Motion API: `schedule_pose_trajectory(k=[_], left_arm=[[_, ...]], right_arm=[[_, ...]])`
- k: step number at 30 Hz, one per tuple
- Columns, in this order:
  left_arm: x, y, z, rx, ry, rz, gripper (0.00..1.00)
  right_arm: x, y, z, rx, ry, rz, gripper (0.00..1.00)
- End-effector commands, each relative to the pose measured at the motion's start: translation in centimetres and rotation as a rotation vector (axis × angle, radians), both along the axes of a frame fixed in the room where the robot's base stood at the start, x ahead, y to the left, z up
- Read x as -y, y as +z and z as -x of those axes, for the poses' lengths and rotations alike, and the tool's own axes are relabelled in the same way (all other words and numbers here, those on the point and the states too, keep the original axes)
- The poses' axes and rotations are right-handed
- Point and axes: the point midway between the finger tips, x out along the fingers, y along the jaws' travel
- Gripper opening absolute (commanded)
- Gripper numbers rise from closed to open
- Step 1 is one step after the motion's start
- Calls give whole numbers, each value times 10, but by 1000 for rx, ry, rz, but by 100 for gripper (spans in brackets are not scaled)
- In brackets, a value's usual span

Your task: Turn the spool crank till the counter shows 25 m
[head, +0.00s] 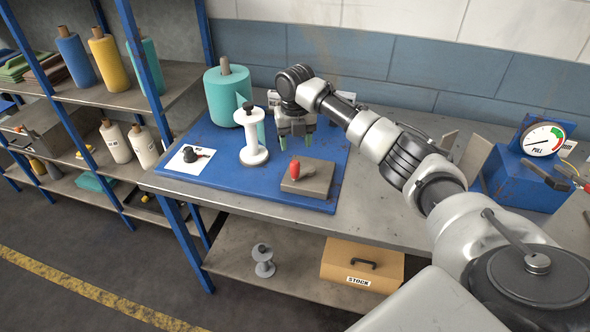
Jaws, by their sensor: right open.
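A white flanged spool (251,145) with a dark knob on top stands upright on the blue mat (233,181). To its left, a small dark part (191,154) sits on a white plate. I cannot tell which of these is the crank, and no counter reading is legible. My right gripper (295,139) is open and points down, behind the red handle and right of the spool. Nothing shows between its fingers. My left gripper is not in view.
A large teal fabric roll (226,93) stands at the back of the mat. A blue device with a dial marked PULL (543,140) is at the right. A STOCK box (361,266) and a grey spool (263,261) are on the lower shelf. Shelves with fabric rolls stand left.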

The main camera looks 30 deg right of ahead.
Motion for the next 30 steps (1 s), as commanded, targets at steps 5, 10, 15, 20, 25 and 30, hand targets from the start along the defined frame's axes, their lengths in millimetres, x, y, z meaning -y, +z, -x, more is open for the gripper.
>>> schedule_pose_trajectory(k=[5,10,15,20,25,30], left_arm=[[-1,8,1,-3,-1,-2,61],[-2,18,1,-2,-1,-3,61],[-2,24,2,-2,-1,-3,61],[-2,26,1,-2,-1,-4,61],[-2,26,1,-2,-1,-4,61],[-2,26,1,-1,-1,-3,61]], right_arm=[[0,-20,1,-5,2,0,55],[-1,-53,1,-5,2,-1,55],[-1,-83,1,-4,1,0,55],[-1,-101,0,-3,1,-1,55],[0,-107,0,0,2,0,55],[0,-107,0,0,2,0,55]])
